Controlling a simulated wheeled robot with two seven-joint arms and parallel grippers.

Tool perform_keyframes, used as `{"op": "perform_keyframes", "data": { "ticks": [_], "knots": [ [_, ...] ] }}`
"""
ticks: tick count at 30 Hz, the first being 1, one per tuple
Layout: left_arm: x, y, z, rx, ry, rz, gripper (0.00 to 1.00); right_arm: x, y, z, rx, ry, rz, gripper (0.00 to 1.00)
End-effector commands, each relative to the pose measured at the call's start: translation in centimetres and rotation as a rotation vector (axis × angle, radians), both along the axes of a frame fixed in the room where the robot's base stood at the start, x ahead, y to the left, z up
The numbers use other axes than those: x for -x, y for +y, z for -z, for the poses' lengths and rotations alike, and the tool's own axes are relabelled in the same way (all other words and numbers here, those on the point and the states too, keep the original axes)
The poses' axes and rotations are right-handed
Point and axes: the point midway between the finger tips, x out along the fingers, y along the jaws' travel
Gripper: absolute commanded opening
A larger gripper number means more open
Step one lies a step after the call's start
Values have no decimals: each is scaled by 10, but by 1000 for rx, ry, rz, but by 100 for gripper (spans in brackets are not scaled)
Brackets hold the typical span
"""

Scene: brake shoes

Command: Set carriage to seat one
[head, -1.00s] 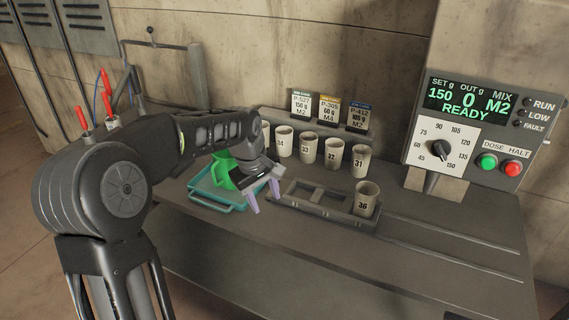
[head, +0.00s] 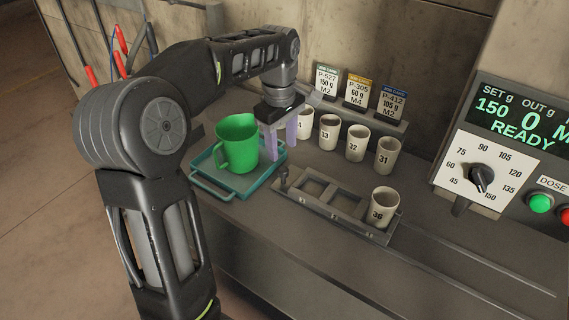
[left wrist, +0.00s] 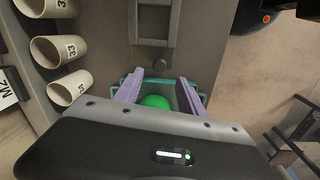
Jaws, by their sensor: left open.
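The grey carriage (head: 325,208) is a rack of square seats on the bench. A cup marked 36 (head: 382,208) stands in its right end seat; the other visible seats are empty. A small dark knob (head: 284,180) stands at the carriage's left end, and shows in the left wrist view (left wrist: 160,63). My left gripper (head: 279,150) points down with its purple fingers apart and empty, above and left of the knob, close to the green jug (head: 237,145). The jug, on a teal tray (head: 222,190), shows partly in the left wrist view (left wrist: 155,102). My right gripper is not visible.
Several numbered cups, including 31 (head: 388,156), stand behind the carriage, below three recipe cards (head: 358,92). A control panel (head: 520,125) with a dial (head: 481,178) reads READY. Bench rails (head: 470,263) run clear to the right.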

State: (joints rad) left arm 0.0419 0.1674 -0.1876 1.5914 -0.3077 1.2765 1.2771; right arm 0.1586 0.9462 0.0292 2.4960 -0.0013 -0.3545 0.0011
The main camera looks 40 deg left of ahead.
Motion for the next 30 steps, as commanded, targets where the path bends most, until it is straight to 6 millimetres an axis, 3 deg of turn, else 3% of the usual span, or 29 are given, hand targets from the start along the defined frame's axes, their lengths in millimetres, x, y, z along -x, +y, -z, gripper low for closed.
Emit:
{"op": "perform_keyframes", "data": {
  "ticks": [18, 27, 30],
  "knots": [
    [-3, -1, 73, -2, 2, 1, 47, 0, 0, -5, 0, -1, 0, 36],
    [-3, -1, 77, -2, 0, 1, 47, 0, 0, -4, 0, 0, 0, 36],
    [-3, -1, 77, -2, 0, 1, 40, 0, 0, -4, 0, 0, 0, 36]
  ]
}}
